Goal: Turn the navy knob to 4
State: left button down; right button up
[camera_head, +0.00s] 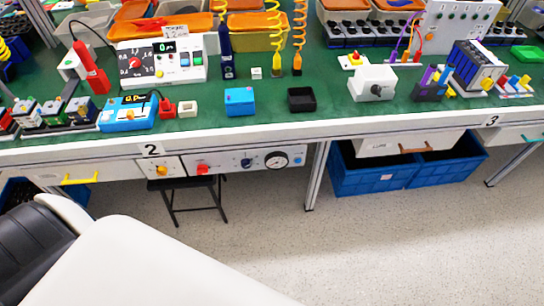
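A small dark blue knob (246,163), which looks like the navy knob, sits on a white control panel (225,164) under the front edge of the table. A red knob (202,168) is to its left on the same panel, and a round gauge (276,159) is to its right. The marks around the blue knob are too small to read, so its setting cannot be told. Neither of my grippers is in view. A white and black part of my own body fills the lower left, apart from the panel in the picture.
The green table (290,125) above carries many devices and boxes. A yellow knob (161,170) is left of the panel. A black stool (187,195) stands below it. Blue crates (375,178) stand under the table to the right. The floor in front is clear.

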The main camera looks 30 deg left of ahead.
aim_at(246, 162)
jog(key=u, duration=1.1)
